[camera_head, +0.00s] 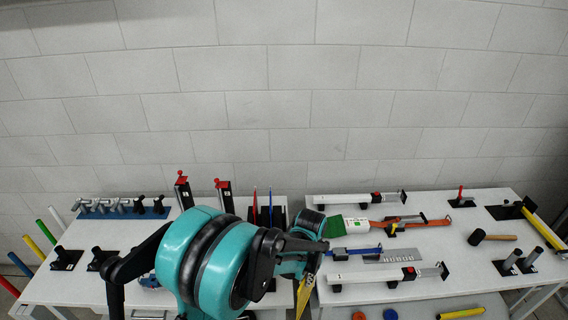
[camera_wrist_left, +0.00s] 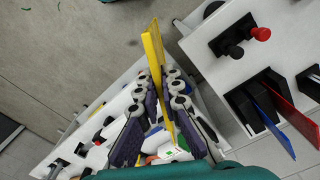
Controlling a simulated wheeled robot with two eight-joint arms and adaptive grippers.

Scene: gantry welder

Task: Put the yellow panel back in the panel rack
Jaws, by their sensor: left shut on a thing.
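The yellow panel (camera_wrist_left: 153,52) is held upright between the fingers of my left gripper (camera_wrist_left: 162,85) in the left wrist view. In the head view, part of the yellow panel (camera_head: 303,298) shows below my left gripper (camera_head: 305,275), in front of the gap between the two tables. The black panel rack (camera_head: 266,215) stands at the back of the left table, partly hidden by my arm. The rack also shows at the right of the left wrist view (camera_wrist_left: 243,108), holding a blue panel (camera_wrist_left: 264,103) and a red panel (camera_wrist_left: 293,113). The yellow panel is apart from it.
Two red-topped black clamps (camera_head: 183,190) stand left of the rack. A wall stands behind.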

